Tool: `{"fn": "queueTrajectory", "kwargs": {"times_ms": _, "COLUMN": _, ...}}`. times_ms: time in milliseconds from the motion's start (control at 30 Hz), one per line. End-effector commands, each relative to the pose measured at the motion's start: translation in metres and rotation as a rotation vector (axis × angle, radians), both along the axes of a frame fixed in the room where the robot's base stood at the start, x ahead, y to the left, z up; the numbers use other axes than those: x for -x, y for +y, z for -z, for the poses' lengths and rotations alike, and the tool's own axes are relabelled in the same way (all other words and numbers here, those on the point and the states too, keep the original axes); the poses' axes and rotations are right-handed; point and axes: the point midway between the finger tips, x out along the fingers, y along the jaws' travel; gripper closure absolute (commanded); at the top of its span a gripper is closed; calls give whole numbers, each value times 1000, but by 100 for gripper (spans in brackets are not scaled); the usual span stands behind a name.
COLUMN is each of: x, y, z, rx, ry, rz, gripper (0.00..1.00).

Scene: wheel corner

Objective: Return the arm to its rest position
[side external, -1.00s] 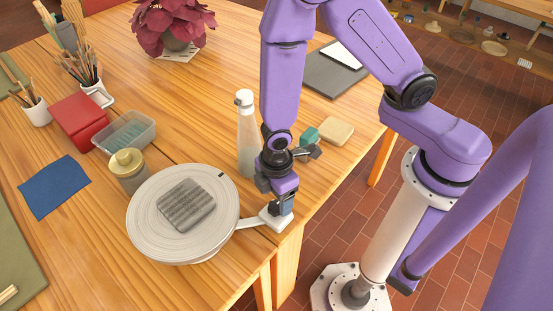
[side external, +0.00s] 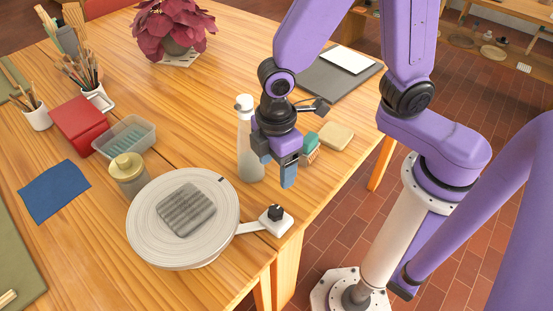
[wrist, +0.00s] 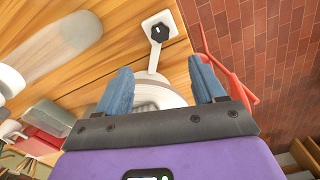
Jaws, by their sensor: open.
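My gripper (side external: 277,172) is purple with blue-grey fingers. It hangs over the table's right part, in front of the white bottle (side external: 247,140) and above the black knob (side external: 275,212) on its white base. In the wrist view my gripper (wrist: 165,90) has its two fingers wide apart with nothing held between them. The black knob (wrist: 160,32) shows beyond the fingertips, apart from them. The knob's base joins by a white arm to the round pottery wheel (side external: 146,219), which bears a grey ridged slab (side external: 186,210).
A green-topped brush (side external: 311,145) and a tan block (side external: 336,136) lie just right of my gripper. The plant (side external: 175,27) is at the back. Bare table lies behind the bottle.

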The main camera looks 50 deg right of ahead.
Motion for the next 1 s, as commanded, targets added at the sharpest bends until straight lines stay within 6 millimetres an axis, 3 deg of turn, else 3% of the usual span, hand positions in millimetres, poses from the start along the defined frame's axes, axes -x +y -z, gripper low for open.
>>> {"fn": "queueTrajectory", "kwargs": {"times_ms": 600, "x": 2, "y": -4, "z": -12, "rx": -2, "ry": -1, "rz": 6, "gripper": 31}}
{"fn": "queueTrajectory", "kwargs": {"times_ms": 767, "x": 13, "y": -25, "z": -27, "rx": -9, "ry": -6, "rz": 36, "gripper": 31}}
{"fn": "queueTrajectory", "kwargs": {"times_ms": 1000, "x": 45, "y": -72, "z": -55, "rx": -18, "ry": -9, "rz": 107, "gripper": 31}}
